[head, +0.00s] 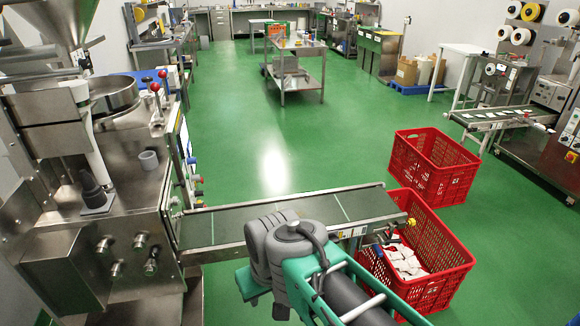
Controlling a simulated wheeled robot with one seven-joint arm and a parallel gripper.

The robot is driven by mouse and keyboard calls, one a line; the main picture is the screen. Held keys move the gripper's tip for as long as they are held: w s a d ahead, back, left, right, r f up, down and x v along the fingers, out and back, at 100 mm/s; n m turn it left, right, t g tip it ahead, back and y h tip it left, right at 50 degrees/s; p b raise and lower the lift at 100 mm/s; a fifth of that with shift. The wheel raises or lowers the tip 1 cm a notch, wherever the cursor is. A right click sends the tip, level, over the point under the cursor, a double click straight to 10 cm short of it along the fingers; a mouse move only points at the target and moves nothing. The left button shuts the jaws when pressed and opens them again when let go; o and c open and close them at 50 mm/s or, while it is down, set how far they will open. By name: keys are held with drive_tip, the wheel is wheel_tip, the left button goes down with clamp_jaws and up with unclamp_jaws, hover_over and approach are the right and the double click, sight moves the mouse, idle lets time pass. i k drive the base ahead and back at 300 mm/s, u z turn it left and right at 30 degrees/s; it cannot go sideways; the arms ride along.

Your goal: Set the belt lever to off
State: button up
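A conveyor belt (300,218) with a dark surface and pale cross lines runs from the steel packing machine (135,190) on the left to the red crate side. A small yellow knob (411,222) sits at its right end. Two red-balled levers (154,88) stand on top of the machine. I cannot tell which part is the belt lever or how it is set. My arm, grey and green, is in the lower middle in front of the belt and hides part of its near side. My gripper's fingers do not show.
A red crate (437,291) holding white packets stands below the belt's right end. Another red crate (433,178) stands behind it. A second conveyor (497,117) is at the far right. A steel table (297,50) stands farther back. The green floor between is clear.

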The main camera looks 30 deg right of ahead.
sight(381, 240)
drive_tip(key=z, duration=3.25)
drive_tip(key=i, duration=2.35)
drive_tip(key=u, duration=4.5)
